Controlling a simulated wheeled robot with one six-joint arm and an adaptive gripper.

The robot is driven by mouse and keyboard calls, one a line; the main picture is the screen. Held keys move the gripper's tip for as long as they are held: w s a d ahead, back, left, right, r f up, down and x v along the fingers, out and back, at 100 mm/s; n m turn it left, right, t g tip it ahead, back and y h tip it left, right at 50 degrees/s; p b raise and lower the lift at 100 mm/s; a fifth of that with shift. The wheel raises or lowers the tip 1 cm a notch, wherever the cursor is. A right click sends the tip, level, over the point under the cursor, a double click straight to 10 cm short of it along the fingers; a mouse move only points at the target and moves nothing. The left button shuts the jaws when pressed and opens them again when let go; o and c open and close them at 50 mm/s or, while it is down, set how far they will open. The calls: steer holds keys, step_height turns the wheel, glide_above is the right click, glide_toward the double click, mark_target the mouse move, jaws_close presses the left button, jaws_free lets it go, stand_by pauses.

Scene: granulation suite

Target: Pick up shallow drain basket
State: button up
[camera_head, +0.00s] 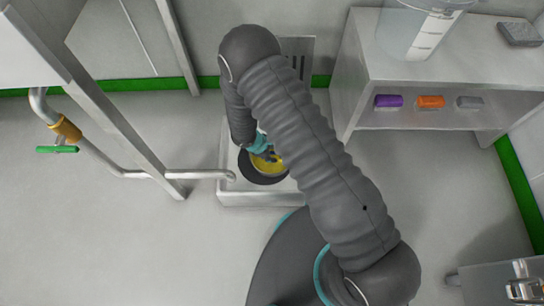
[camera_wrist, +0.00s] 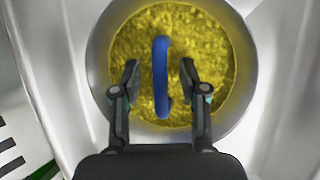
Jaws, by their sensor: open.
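The shallow drain basket (camera_head: 276,165) is a yellow round thing with a dark rim, set in a metal basin (camera_head: 258,199). In the wrist view it shows as a rough yellow disc (camera_wrist: 215,50) inside a grey ring, with an upright blue handle (camera_wrist: 161,85) across its middle. My gripper (camera_wrist: 159,72) is open, with one finger on each side of the blue handle and a gap to it on both sides. In the head view my gripper (camera_head: 264,153) is over the basket and partly hidden by my arm.
The basin's walls rise around the basket. A bent metal pipe (camera_head: 205,174) reaches over the basin's left side. The floor at left is clear.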

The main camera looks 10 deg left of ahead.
jaws_close()
